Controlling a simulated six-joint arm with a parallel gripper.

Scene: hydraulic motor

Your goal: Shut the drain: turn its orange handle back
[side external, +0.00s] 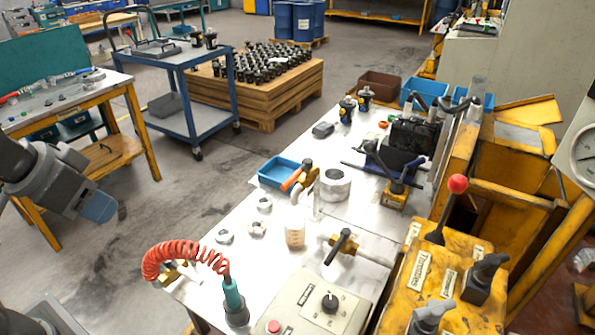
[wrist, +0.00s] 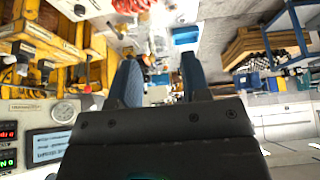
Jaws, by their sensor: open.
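The drain's orange handle (side external: 293,180) shows in the side external view on the white bench, at the right edge of a blue tray. It slants down to the left beside a pale pipe fitting and a grey metal ring (side external: 335,184). My gripper (side external: 98,207) is at the far left of that view, in the air away from the bench and well apart from the handle. In the wrist view my gripper (wrist: 160,68) has its two blue fingers spread with nothing between them. I cannot make out the handle in the wrist view.
The blue tray (side external: 278,171) also shows in the wrist view (wrist: 185,35). A red-knobbed lever (side external: 457,184) stands at right. Open floor lies between my gripper and the bench.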

